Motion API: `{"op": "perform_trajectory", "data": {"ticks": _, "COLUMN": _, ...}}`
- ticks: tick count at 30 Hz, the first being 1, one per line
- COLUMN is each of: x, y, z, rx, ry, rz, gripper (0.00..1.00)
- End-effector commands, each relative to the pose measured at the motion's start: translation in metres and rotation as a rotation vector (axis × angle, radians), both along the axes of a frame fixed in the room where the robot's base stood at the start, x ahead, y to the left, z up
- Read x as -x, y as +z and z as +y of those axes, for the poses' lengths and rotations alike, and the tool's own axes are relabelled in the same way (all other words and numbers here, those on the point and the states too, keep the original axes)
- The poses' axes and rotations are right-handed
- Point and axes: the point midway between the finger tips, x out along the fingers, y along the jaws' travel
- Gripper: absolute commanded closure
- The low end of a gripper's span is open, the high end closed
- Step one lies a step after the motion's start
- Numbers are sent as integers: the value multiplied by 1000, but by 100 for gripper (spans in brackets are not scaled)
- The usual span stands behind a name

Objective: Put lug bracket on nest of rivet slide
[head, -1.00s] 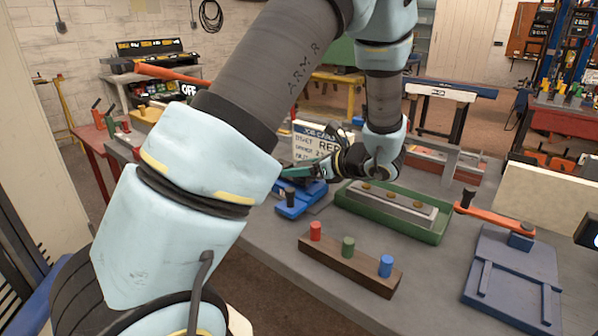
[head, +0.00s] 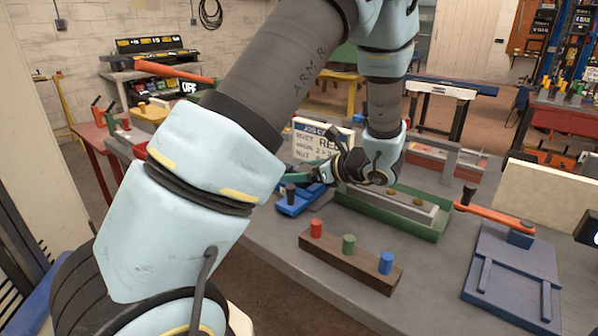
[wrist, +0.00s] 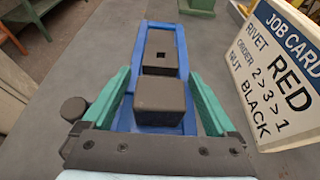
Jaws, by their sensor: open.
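In the wrist view the blue frame (wrist: 181,45) holds a dark block with a square hole (wrist: 160,47) and a nearer plain dark block (wrist: 160,95). My gripper (wrist: 160,76) is open and empty, its teal fingers on either side of this fixture. It shows low over the fixture in the head view (head: 298,176).
A job card (head: 310,140) stands behind my gripper; in the wrist view it (wrist: 275,75) is close on the right. A wooden block with red, green and blue pegs (head: 345,268) is in front. A blue plate fixture (head: 510,275) with an orange lever (head: 495,216) is at right.

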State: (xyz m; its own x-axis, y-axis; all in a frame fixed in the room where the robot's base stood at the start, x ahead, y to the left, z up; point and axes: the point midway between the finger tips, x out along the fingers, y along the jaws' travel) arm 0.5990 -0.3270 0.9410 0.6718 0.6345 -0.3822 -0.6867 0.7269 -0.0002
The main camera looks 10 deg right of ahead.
Motion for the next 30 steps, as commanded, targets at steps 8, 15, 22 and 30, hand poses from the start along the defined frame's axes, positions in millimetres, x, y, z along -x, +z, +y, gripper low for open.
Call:
{"op": "perform_trajectory", "data": {"ticks": 8, "x": 14, "y": 9, "z": -14, "rx": 2, "ry": -4, "rz": -2, "gripper": 8}}
{"op": "perform_trajectory", "data": {"ticks": 15, "x": 48, "y": 29, "z": -47, "rx": 4, "ry": -6, "rz": -2, "gripper": 8}}
{"op": "perform_trajectory", "data": {"ticks": 22, "x": 73, "y": 43, "z": -70, "rx": 2, "ry": -2, "rz": -1, "gripper": 8}}
{"op": "perform_trajectory", "data": {"ticks": 30, "x": 81, "y": 49, "z": -77, "rx": 0, "ry": 0, "rz": 0, "gripper": 8}}
